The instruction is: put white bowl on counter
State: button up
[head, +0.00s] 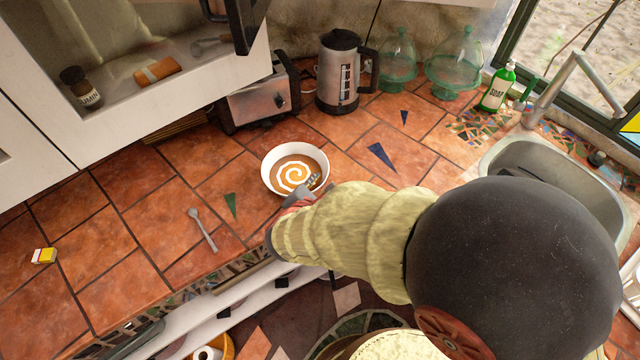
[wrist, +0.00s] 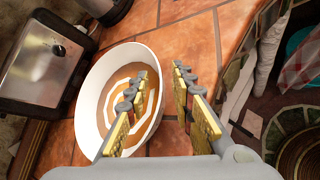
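The white bowl (head: 283,151) stands upright on the tiled counter (head: 185,155). It holds an orange-brown content with a white swirl. It also shows in the wrist view (wrist: 96,84). My gripper (head: 312,184) is at the bowl's near right edge, partly hidden behind my arm in the head view. In the wrist view my gripper (wrist: 160,82) is open, with a clear gap between its fingers. The left finger overlaps the bowl's inside and the right finger is outside it, over the tiles. The near right rim lies between them. I cannot tell whether either finger touches the bowl.
A toaster (head: 258,100) and a kettle (head: 338,75) stand behind the bowl. Glass domes (head: 455,62), a soap bottle (head: 497,88) and a sink (head: 560,165) are to the right. A spoon (head: 202,228) lies front left. Tiles left of the bowl are mostly clear.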

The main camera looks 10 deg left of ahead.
jog(key=shift+r, duration=0.1)
jog(key=shift+s+r, duration=0.2)
jog(key=p+v, duration=0.3)
jog(key=v, duration=0.8)
jog(key=shift+s, duration=0.25)
jog(key=shift+r, duration=0.1)
